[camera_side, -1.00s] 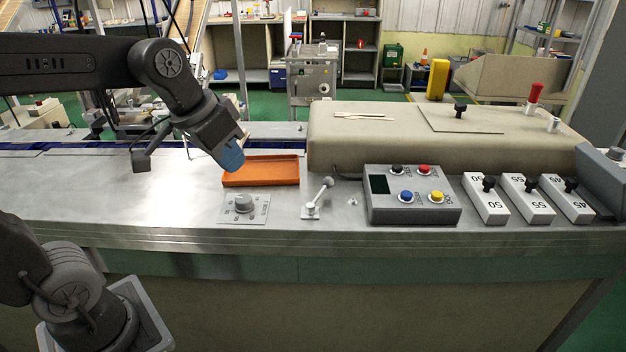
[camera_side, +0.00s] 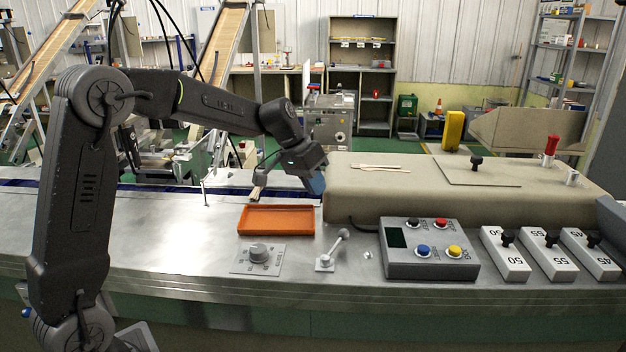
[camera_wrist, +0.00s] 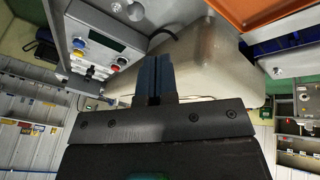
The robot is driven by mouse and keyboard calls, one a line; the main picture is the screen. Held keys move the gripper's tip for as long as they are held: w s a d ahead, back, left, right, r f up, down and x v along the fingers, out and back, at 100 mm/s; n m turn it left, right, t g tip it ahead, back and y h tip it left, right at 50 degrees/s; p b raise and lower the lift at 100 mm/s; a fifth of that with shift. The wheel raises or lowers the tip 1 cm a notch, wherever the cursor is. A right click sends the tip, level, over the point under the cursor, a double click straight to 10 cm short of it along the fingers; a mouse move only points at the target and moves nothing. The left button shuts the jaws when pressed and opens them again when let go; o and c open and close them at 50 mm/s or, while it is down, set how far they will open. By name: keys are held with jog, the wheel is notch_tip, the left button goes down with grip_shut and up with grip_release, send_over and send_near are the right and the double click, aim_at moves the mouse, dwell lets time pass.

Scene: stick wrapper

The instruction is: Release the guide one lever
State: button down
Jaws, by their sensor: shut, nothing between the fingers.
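A metal lever with a grey ball end (camera_side: 333,250) stands on the bench between the dial plate and the button box, tilted up to the right. Which lever is guide one is not marked legibly. White blocks numbered 50 (camera_side: 506,254), 55 (camera_side: 553,254) and 45 (camera_side: 591,252) carry black knobs at the right. My gripper (camera_side: 316,184) has blue fingers, points downward and hangs behind and above the lever, beside the beige housing. In the wrist view its fingers (camera_wrist: 153,75) are together and empty. A small ball-ended part (camera_wrist: 135,11) shows beyond them.
An orange tray (camera_side: 277,230) lies left of the lever, with a dial (camera_side: 259,253) in front. The button box (camera_side: 398,265) stands to the right. The beige housing (camera_side: 350,205) rises behind. Bare steel bench lies at the left.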

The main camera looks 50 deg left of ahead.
aim_at(335, 246)
jog(key=x, duration=0.5)
jog(key=shift+d+f, duration=0.1)
jog(key=shift+f, duration=0.25)
jog(key=shift+w+d+f, duration=0.2)
jog(key=shift+d+f, duration=0.85)
jog(key=shift+d, duration=0.1)
jog(key=shift+d+f, duration=0.25)
jog(key=shift+d, duration=0.05)
jog(key=shift+w+d+m+g+h, duration=0.35)
jog(key=shift+d+m, duration=0.35)
jog(key=shift+m, duration=0.2)
jog(key=shift+w+d, duration=0.1)
jog(key=shift+d, duration=0.2)
jog(key=shift+a, duration=0.1)
